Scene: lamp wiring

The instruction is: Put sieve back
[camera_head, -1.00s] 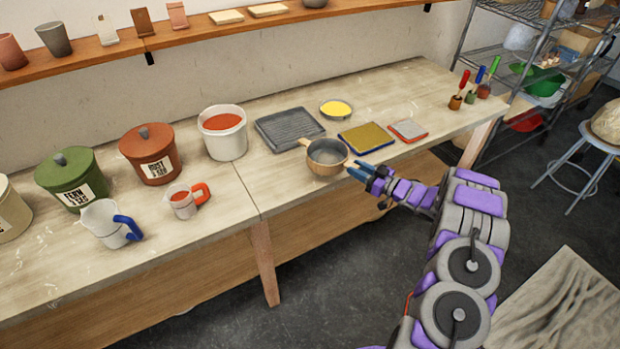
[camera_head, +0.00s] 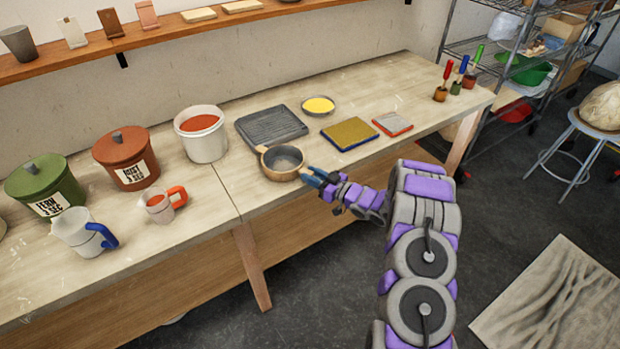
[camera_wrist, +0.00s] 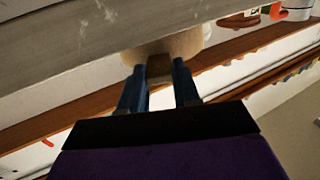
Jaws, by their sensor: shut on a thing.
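The sieve (camera_head: 283,163) is a round, shallow wooden-rimmed pan with a grey inside, in front of the dark ribbed tray at the bench's front part. My gripper (camera_head: 316,178) reaches it from the right and is shut on its short wooden handle. In the wrist view the blue fingers (camera_wrist: 160,88) stand on both sides of the brown handle (camera_wrist: 159,67), with the tan side of the sieve (camera_wrist: 165,46) beyond. I cannot tell whether the sieve touches the bench or hangs just above it.
Behind the sieve is the dark ribbed tray (camera_head: 270,126). A yellow-filled dish (camera_head: 318,105), a yellow-brown pad (camera_head: 350,134) and a red-edged pad (camera_head: 392,124) lie to the right. A white bucket (camera_head: 203,144) and small jug (camera_head: 163,207) stand left. Bench (camera_head: 215,195) is bare between jug and sieve.

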